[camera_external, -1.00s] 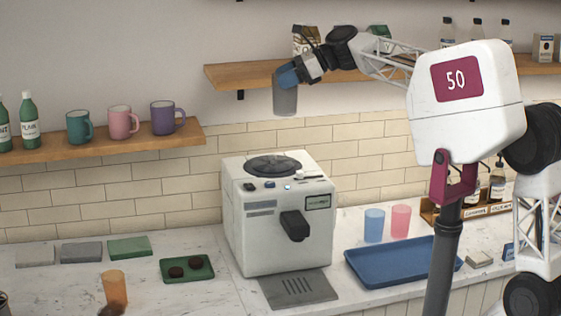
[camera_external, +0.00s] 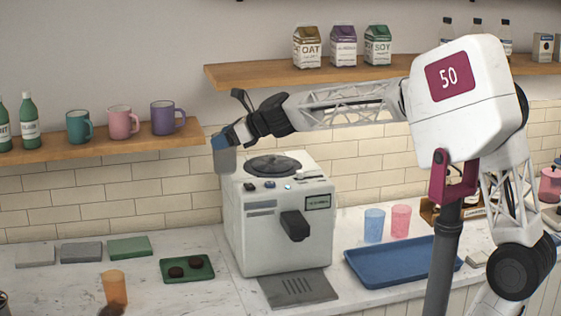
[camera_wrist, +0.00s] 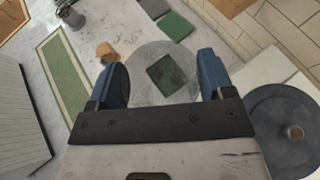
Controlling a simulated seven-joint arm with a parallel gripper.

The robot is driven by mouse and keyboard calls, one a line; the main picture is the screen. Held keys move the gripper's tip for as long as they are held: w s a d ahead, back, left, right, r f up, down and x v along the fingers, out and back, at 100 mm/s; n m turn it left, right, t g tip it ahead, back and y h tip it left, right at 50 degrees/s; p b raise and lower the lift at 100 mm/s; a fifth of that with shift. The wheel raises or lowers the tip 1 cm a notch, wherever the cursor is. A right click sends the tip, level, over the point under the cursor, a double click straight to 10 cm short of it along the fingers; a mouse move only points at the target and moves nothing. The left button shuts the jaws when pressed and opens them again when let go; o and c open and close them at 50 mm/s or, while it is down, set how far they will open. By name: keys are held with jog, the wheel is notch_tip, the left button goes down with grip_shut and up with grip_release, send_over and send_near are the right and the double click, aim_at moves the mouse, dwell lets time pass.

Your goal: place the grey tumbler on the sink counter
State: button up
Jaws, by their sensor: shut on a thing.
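The grey tumbler (camera_external: 227,162) is a translucent cup, held in the air at the left of the coffee machine's top. My gripper (camera_external: 222,142) is shut on it, with blue fingers at its upper part. In the wrist view the tumbler (camera_wrist: 143,62) is a pale see-through round between the two blue fingers of my gripper (camera_wrist: 160,84). The white marble counter (camera_external: 60,290) lies below and to the left. No sink basin shows clearly, so I cannot tell which stretch is the sink counter.
The white coffee machine (camera_external: 285,230) stands close to the right of the tumbler. The mug shelf (camera_external: 110,147) is to the left. On the counter are an orange tumbler (camera_external: 115,287), a green tray (camera_external: 187,268) with dark pucks, and folded cloths (camera_external: 82,252). Marble between them is bare.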

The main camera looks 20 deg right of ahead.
jog(key=shift+m+t+h, duration=0.5)
jog(key=shift+m+t, duration=0.2)
jog(key=shift+m, duration=0.1)
jog(key=a+f, duration=0.2)
jog(key=f, duration=0.1)
jog(key=a+f, duration=0.2)
jog(key=f, duration=0.2)
jog(key=w+a+f, duration=0.1)
jog(key=a+f, duration=0.1)
jog(key=f, duration=0.2)
jog(key=shift+w+a+f, duration=0.1)
jog(key=shift+a+f, duration=0.05)
jog(key=shift+a, duration=0.2)
jog(key=shift+a+f+m+t+h, duration=0.9)
jog(key=shift+a+f+m, duration=0.3)
jog(key=shift+f, duration=5.8)
jog(key=shift+s+a+f+n+g+y, duration=0.7)
jog(key=shift+s+n+g, duration=0.6)
jog(key=shift+s, duration=0.65)
jog(key=shift+s+a+f+n+g+y, duration=0.35)
jog(key=shift+s+a+n+g+y, duration=0.7)
jog(key=shift+s, duration=0.9)
jog(key=shift+s+a+f+n+g+y, duration=0.5)
jog(key=shift+s+a+n+g, duration=0.25)
jog(key=shift+s+n+g, duration=0.85)
jog(key=shift+s+f+t, duration=0.1)
jog(key=shift+s+t, duration=0.15)
jog(key=shift+s, duration=0.1)
jog(key=shift+w+a, duration=0.1)
